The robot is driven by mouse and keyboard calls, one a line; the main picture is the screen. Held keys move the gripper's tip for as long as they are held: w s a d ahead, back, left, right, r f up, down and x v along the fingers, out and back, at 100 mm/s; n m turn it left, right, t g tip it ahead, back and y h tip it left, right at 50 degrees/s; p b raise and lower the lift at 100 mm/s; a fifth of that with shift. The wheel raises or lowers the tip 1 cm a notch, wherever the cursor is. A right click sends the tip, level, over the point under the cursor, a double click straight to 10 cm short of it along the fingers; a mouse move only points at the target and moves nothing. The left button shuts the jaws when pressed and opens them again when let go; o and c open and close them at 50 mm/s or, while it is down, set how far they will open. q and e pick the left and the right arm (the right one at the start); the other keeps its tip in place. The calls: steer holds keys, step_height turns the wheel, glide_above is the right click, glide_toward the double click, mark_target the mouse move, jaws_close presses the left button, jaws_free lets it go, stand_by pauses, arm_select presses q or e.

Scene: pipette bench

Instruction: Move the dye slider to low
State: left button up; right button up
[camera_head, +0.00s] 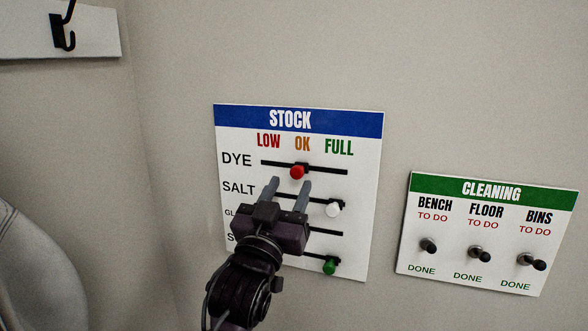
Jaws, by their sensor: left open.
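The STOCK board (360,240) hangs on the wall with columns LOW, OK and FULL. The dye slider is a red knob (297,172) on the top track, under OK. My left gripper (288,186) is in front of the board, just below the red knob. Its two grey fingers are apart, with nothing seen between them. The fingertips look close to the knob, but I cannot tell whether they touch it. The gripper hides parts of the lower rows and their labels. My right gripper is not in view.
A white knob (333,209) is on the salt track toward FULL, and a green knob (330,266) is on the bottom track. The CLEANING board (450,275) with three dark knobs is at right. A black hook (62,32) is at upper left.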

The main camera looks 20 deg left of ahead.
mark_target(296, 174)
arm_select(q)
steer(key=shift+p+x, duration=0.65)
steer(key=shift+x, duration=1.35)
steer(key=shift+f, duration=0.1)
jaws_close()
